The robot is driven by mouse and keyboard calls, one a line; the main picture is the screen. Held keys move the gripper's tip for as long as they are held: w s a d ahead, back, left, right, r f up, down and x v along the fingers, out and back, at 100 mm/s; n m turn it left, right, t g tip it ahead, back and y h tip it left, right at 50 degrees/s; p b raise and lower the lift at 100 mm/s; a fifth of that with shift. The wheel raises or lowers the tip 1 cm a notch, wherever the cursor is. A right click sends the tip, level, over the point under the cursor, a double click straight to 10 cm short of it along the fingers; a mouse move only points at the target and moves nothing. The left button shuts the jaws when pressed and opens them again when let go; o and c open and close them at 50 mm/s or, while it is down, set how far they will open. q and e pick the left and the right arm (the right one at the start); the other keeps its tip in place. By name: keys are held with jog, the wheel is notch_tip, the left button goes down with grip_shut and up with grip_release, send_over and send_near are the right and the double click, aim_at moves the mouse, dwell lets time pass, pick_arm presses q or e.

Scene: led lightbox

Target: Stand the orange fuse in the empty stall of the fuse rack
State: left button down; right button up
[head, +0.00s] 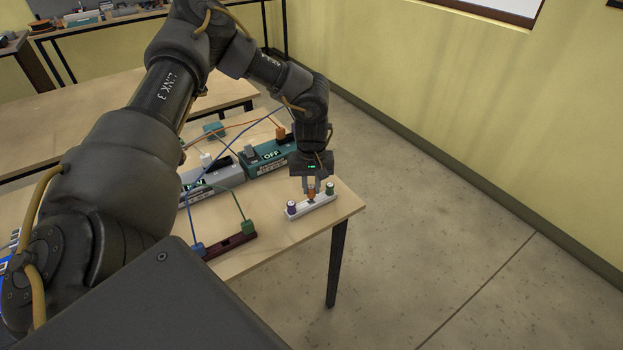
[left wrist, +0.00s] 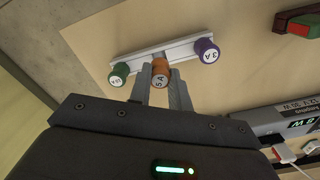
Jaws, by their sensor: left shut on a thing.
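The orange fuse (head: 311,192) is held between the fingers of my left gripper (head: 311,184), above the middle of the white fuse rack (head: 320,207). In the left wrist view the orange fuse (left wrist: 160,74) shows its "5 A" label between the fingertips (left wrist: 161,90). The rack (left wrist: 180,46) has a purple fuse (left wrist: 207,50) at one end and a green fuse (left wrist: 119,74) at the other. The orange fuse is in line with the middle stall between them. I cannot tell whether its base is seated. My right gripper is not in view.
A dark red block (head: 230,242) with blue and green plugs lies left of the rack. A grey box (head: 212,180) and a teal box marked OFF (head: 268,154) stand behind, with wires across them. The rack sits near the table's right edge, with floor beyond.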

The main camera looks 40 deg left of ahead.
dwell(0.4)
pick_arm(q)
jog(key=shift+f+b, duration=0.75)
jog(key=shift+f, duration=0.5)
jog(key=c, duration=1.2)
grip_release()
notch_tip(320, 180, up, 8)
jog(key=p, duration=0.7)
jog(key=shift+r, duration=0.1)
